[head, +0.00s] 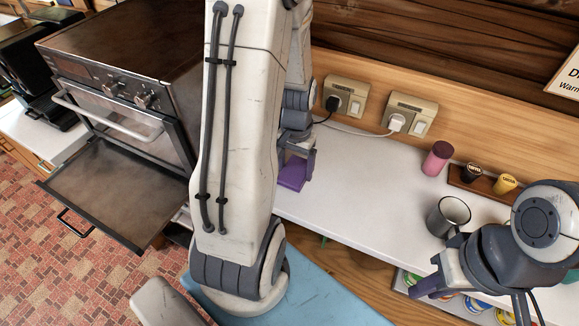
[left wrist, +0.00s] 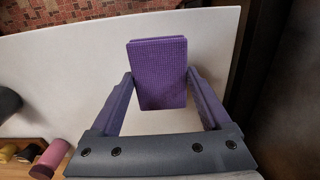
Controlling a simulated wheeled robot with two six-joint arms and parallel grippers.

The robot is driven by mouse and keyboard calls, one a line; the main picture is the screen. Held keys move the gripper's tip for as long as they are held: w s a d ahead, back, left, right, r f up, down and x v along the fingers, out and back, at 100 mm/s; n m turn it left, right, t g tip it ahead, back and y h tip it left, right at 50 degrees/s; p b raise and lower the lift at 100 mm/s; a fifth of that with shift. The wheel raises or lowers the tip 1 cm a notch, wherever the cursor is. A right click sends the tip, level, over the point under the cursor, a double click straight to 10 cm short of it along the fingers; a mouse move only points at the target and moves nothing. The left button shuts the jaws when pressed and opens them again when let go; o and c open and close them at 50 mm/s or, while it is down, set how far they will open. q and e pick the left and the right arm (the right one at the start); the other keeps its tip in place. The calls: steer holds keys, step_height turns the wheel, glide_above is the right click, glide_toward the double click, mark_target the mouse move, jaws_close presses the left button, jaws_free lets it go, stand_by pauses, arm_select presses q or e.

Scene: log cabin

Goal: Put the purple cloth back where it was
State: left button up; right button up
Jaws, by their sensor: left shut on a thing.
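The purple cloth (left wrist: 160,75) is a small flat textured rectangle, seemingly folded, between the fingers of my left gripper (left wrist: 158,85) in the left wrist view. The gripper is shut on it. In the head view the cloth (head: 291,174) hangs below my left gripper (head: 299,158), over the white counter (head: 350,185) near the oven side. I cannot tell whether it touches the counter. My left arm hides part of that area. My right gripper (head: 432,278) is at the lower right, by the counter's front edge; its jaw opening is unclear.
An oven (head: 120,75) with its door (head: 115,190) hanging open stands left of my left arm. A metal mug (head: 447,216), a pink cylinder (head: 437,158) and a wooden rack (head: 483,183) with small jars are on the right. Plugged sockets line the back wall. The counter's middle is clear.

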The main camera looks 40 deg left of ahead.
mark_target(287, 169)
arm_select(q)
steer(key=a+f, duration=0.1)
steer(key=w+a+f, duration=0.1)
steer(key=a, duration=0.1)
steer(key=w+a+f+p, duration=0.1)
steer(key=a, duration=0.1)
steer(key=shift+w+f, duration=0.1)
steer(key=shift+w, duration=0.15)
step_height(287, 169, down, 4)
steer(key=shift+r+p, duration=0.25)
steer(key=shift+p, duration=0.35)
steer(key=shift+f, duration=0.35)
steer(key=shift+f, duration=0.1)
